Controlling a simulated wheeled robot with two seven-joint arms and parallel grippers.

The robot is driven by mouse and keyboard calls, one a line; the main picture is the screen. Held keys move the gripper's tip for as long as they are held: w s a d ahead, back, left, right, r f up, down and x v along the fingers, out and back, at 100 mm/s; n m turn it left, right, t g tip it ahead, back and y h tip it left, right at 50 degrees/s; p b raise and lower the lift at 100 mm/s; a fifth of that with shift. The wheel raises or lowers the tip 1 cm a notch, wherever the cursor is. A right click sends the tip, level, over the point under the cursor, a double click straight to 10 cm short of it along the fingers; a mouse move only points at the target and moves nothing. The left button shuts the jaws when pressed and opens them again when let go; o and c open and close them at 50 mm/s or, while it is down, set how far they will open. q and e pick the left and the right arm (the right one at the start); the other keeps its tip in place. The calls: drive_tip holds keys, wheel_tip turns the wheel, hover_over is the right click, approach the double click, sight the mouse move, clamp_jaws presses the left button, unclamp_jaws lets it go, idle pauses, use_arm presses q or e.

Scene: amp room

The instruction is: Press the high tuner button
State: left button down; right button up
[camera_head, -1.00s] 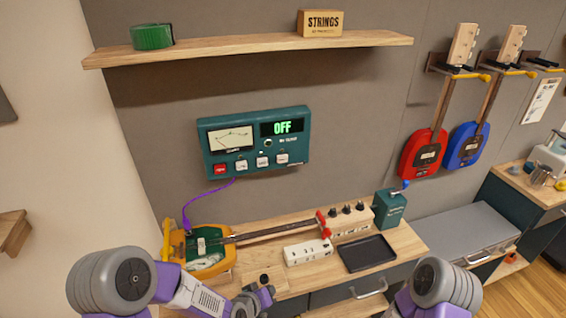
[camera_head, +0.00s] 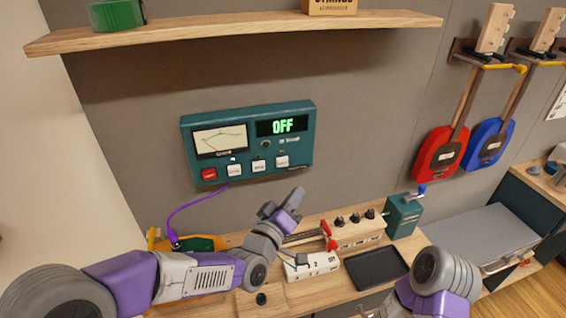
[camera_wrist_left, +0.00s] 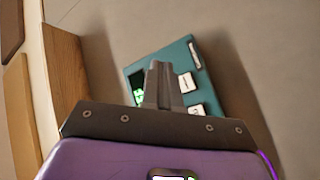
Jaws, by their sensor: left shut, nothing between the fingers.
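The tuner (camera_head: 249,172) is a teal box on the grey wall. Its screen (camera_head: 282,126) reads OFF in green, with a pale meter to the left. Along its lower edge are a red button (camera_head: 209,174) and three white buttons, the rightmost (camera_head: 282,161) at the right end. Their labels are too small to read. My left gripper (camera_head: 297,194) is shut and empty, below the tuner's right end and apart from it. In the left wrist view the shut fingers (camera_wrist_left: 157,70) overlap the tuner (camera_wrist_left: 158,55), beside two white buttons. My right arm shows at lower right; its gripper is out of view.
A wooden shelf (camera_head: 240,37) runs above the tuner. A purple cable (camera_head: 192,206) hangs from it to a yellow guitar (camera_head: 201,243) on the bench. A white power strip (camera_head: 312,265), a black tray (camera_head: 376,267) and a teal box (camera_head: 403,216) stand there too.

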sight(283, 162)
use_arm(q)
drive_tip(key=w+a+p, duration=0.2)
drive_tip(key=w, duration=0.6)
drive_tip(key=shift+w+a, duration=0.3)
drive_tip(key=shift+a, duration=0.05)
drive_tip(key=shift+f, duration=0.1)
idle(1.7)
drive_tip(key=shift+w+a+b, duration=0.1)
drive_tip(key=shift+w+b, duration=0.2)
drive_tip(key=shift+w, duration=0.1)
drive_tip(key=shift+w+a, duration=0.2)
drive_tip(key=shift+w, duration=0.2)
idle(0.7)
drive_tip(key=shift+s, duration=0.1)
drive_tip(key=shift+s+d+b, duration=0.3)
drive_tip(key=shift+s+b, duration=0.4)
drive_tip(key=shift+b, duration=0.1)
